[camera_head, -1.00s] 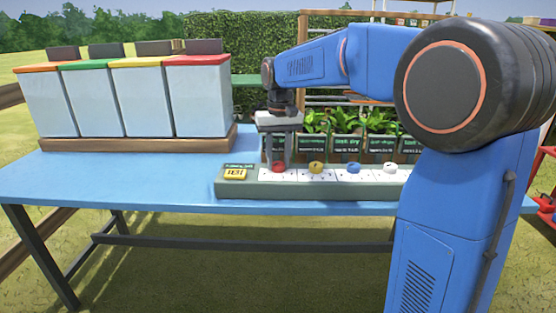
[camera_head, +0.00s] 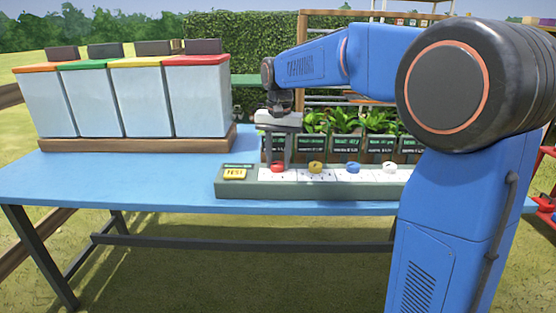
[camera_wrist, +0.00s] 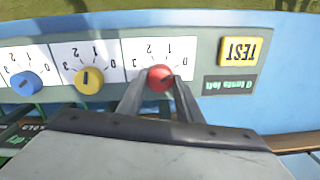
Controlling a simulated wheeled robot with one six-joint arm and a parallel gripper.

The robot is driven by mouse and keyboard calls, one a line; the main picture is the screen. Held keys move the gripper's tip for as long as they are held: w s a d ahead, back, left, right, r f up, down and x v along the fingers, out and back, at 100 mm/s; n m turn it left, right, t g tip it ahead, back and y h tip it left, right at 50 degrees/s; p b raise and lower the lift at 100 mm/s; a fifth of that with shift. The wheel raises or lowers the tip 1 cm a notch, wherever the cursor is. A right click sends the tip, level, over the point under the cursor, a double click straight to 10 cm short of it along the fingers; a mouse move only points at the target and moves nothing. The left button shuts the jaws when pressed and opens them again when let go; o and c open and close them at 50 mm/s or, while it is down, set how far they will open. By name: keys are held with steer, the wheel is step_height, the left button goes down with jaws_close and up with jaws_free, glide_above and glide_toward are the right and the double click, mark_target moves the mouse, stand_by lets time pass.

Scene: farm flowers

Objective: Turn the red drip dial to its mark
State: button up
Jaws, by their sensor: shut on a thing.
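The red dial (camera_head: 277,168) is the leftmost knob on the grey-green panel (camera_head: 320,189) at the table's front. In the wrist view the red dial (camera_wrist: 160,78) sits on a white scale numbered 0 to 3, seen upside down. My gripper (camera_head: 278,161) points down at it; in the wrist view my gripper (camera_wrist: 161,82) is shut on the red dial, a finger on each side. A small dark line shows on the dial's top, toward its upper left; its exact reading is unclear. I cannot make out a separate target mark.
Beside it are a yellow dial (camera_head: 316,167), a blue dial (camera_head: 353,168) and a white dial (camera_head: 390,168). A yellow TEST button (camera_head: 235,174) is at the panel's left end. Potted plants (camera_head: 344,122) stand behind. Lidded bins (camera_head: 200,100) stand at the back left.

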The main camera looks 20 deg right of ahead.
mark_target(280, 163)
steer(key=o, duration=1)
steer(key=shift+o, duration=0.2)
steer(key=shift+r, duration=0.15)
step_height(280, 163, up, 17)
steer(key=shift+d, duration=0.15)
steer(key=shift+s, duration=0.1)
steer(key=s+d+f+n+t, duration=0.2)
steer(key=s+d+f, duration=0.1)
steer(key=s+f, duration=1)
steer(key=s+d+f+n+t, duration=0.2)
steer(key=s+d+f+n, duration=0.1)
steer(key=s+f, duration=1.1)
steer(key=s, duration=0.6)
steer(key=shift+s+d+n+t, duration=0.2)
steer(key=shift+s+n+t, duration=0.1)
steer(key=shift+t, duration=0.1)
